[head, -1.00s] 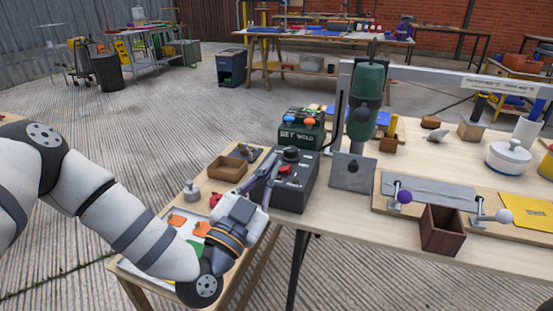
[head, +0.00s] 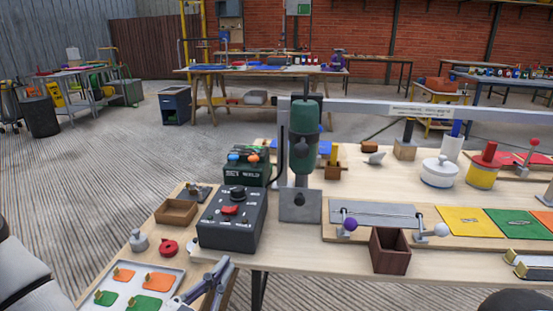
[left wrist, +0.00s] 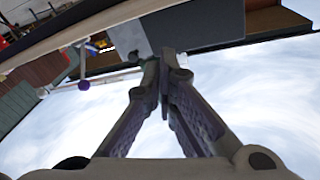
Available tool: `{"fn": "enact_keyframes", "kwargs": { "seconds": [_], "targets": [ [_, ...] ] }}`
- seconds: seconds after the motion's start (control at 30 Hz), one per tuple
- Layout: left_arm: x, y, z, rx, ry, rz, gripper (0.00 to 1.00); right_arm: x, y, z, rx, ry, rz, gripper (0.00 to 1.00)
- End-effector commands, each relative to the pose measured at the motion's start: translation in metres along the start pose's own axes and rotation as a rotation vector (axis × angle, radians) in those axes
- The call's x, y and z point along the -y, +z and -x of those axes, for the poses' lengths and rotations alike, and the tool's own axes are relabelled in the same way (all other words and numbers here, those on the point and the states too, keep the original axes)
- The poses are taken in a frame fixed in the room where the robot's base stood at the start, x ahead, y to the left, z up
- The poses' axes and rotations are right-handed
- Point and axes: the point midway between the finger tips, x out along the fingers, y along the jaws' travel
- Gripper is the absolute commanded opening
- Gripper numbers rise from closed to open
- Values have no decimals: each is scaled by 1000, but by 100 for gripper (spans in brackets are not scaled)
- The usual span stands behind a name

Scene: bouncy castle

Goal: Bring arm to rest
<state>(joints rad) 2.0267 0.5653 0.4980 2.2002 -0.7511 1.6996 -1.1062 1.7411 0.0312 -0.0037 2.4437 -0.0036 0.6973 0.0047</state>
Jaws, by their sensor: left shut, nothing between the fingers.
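My left gripper (head: 224,267) shows at the bottom of the head view, its grey fingers pointing up and right, just in front of the workbench's left front edge. Its fingers are shut with nothing between them. In the left wrist view the two fingertips (left wrist: 160,66) meet, with sky-like brightness behind and table edges above. A white part of my left arm shows at the lower left corner of the head view; the links between are out of frame. My right gripper is not in view.
A black control box (head: 232,218) stands close beyond the left gripper. A white tray (head: 162,300) with orange and green pieces lies left of it. A brown open box (head: 390,250) sits at the bench front. The concrete floor (head: 90,200) at left is clear.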

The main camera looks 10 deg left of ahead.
Motion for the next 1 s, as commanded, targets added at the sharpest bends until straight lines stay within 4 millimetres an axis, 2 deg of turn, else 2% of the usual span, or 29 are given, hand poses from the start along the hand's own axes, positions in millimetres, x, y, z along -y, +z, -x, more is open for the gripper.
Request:
{"fn": "enact_keyframes", "kwargs": {
  "seconds": [0.07,0.1,0.17,0.23,0.27,0.3,0.4,0.5,0.6,0.67,1.0],
  "targets": [
    [-46,28,30,208,177,112,0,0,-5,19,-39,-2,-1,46],
    [-69,48,55,347,259,178,0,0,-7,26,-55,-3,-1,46],
    [-96,76,100,567,349,267,0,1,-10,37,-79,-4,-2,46],
    [-114,102,162,838,409,357,0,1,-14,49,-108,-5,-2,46],
    [-118,110,190,955,417,389,0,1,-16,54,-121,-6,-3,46],
    [-119,119,228,1111,411,425,0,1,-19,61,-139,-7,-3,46],
    [-107,127,314,1456,328,483,0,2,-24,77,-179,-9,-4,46],
    [-88,124,375,1699,199,503,0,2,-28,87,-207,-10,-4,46],
    [-74,118,408,1830,101,507,0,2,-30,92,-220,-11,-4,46],
    [-71,117,417,1866,71,510,0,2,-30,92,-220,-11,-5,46],
    [-71,117,419,1875,64,511,0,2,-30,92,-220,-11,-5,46]
  ]
}}
